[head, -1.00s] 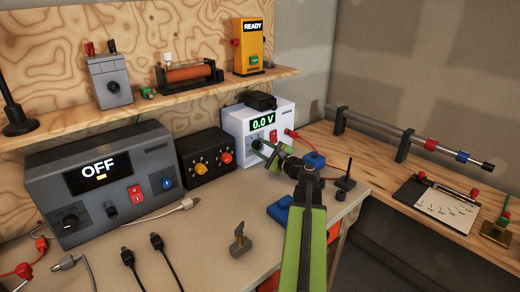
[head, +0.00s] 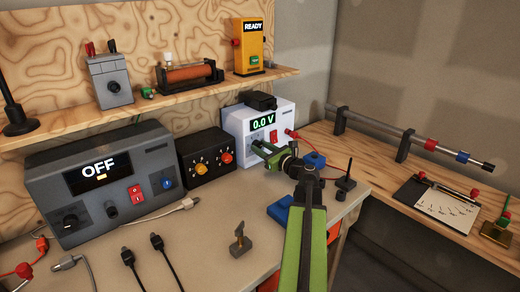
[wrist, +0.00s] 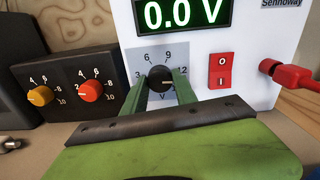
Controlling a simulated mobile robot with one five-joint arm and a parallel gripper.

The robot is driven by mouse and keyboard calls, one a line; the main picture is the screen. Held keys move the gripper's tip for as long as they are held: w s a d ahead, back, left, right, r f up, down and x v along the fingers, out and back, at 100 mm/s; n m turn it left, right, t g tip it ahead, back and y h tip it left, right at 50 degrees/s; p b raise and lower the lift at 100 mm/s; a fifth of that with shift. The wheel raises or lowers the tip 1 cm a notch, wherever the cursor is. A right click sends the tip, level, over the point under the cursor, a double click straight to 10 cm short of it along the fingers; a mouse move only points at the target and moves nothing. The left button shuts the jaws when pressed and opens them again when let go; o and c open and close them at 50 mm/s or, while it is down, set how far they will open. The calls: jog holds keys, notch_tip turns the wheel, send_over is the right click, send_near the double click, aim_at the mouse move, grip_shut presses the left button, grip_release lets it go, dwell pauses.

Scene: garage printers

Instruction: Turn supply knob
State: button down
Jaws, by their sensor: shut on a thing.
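The white supply (head: 232,121) stands at the back of the bench, its green display (wrist: 182,12) reading 0.0 V. Its black knob (wrist: 160,78) sits on a grey dial plate marked 3, 6, 9, 12 and V. A light mark on the knob points to the right. My gripper (wrist: 161,88) is shut on the knob, one green finger on each side. In the head view my gripper (head: 260,148) is at the supply's front and hides the knob.
A red rocker switch (wrist: 222,70) and a red plug (wrist: 287,74) sit right of the knob. A black box with orange and red knobs (head: 203,158) stands to the left. The grey unit (head: 100,185) reads OFF. Loose cables lie on the bench front.

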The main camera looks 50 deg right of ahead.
dwell(0.6)
jog(key=c, duration=1)
grip_release()
jog(key=shift+o, duration=0.2)
